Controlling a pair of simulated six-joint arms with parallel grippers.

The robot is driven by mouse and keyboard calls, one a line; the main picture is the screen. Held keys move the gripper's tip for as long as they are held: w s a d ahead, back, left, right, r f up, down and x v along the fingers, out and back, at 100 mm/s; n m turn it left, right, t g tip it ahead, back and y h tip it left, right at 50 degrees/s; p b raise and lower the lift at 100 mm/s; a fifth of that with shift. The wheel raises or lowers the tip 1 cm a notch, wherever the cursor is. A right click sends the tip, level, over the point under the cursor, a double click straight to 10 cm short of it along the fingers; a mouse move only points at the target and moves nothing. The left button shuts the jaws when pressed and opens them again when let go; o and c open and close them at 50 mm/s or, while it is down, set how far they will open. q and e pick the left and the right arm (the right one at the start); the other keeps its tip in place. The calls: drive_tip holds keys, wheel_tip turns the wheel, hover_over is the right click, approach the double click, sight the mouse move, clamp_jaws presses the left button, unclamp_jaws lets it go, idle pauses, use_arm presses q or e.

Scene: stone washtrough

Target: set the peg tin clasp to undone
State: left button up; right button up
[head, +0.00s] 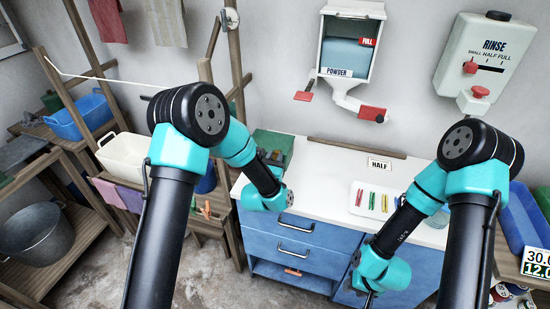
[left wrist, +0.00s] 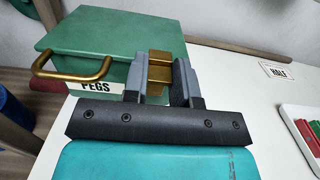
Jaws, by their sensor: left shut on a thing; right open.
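The green peg tin (left wrist: 110,42) stands on the white worktop with its lid down. It has a brass handle (left wrist: 72,66) and a PEGS label (left wrist: 96,87). The brass clasp (left wrist: 159,58) is on its front, right of the label. My left gripper (left wrist: 160,80) is shut on the clasp, a finger on each side. I cannot tell whether the clasp is done up. In the head view the tin (head: 272,142) is partly behind my left arm. My right gripper (head: 369,296) is open, low in front of the blue drawers and away from the tin.
A white tray (head: 357,205) with coloured pegs lies right of the tin, near a HALF card (head: 379,163). A powder dispenser (head: 347,50) and a rinse tank (head: 487,60) hang on the wall. The worktop (head: 318,180) between tin and tray is clear.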

use_arm(q)
drive_tip(key=shift+s+a+f+t+h, duration=0.1)
drive_tip(key=shift+s+f+t+h, duration=0.2)
drive_tip(key=shift+t, duration=0.55)
drive_tip(key=shift+s+a+f+t+h, duration=0.1)
drive_tip(key=shift+s+f+t, duration=0.25)
drive_tip(key=shift+t, duration=0.5)
drive_tip(key=shift+s+r, duration=0.1)
drive_tip(key=o, duration=0.9)
